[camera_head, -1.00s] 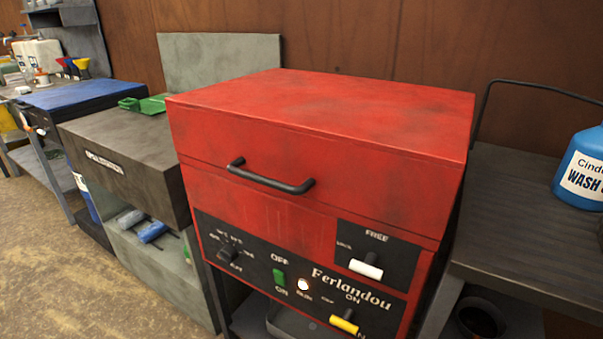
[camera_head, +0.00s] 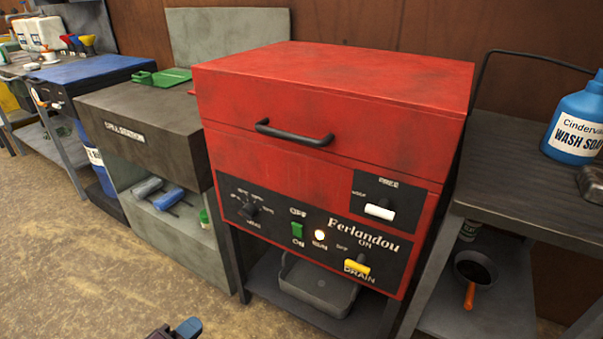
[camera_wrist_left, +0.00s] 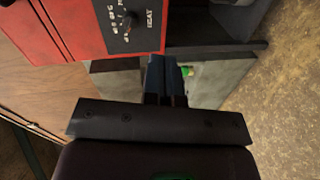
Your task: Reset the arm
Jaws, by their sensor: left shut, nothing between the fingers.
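My left gripper (camera_head: 188,327) shows only as a small dark tip with a blue end at the bottom edge of the head view, low in front of the red machine (camera_head: 330,115). In the left wrist view my left gripper (camera_wrist_left: 166,98) has its fingers together and empty. The red machine's lid is down, with a black handle (camera_head: 294,134) on its front. The front panel carries a heat dial (camera_head: 250,209), a green switch (camera_head: 297,230), a lit lamp (camera_head: 320,235), a white lever (camera_head: 379,212) and a yellow drain lever (camera_head: 357,267). My right gripper is out of view.
A grey tray (camera_head: 318,287) sits on the shelf under the machine. A dark bench (camera_head: 500,185) at right bears a blue wash soap jug (camera_head: 577,125). A spill station (camera_head: 140,118) stands at left. The brown floor (camera_head: 60,270) in front is clear.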

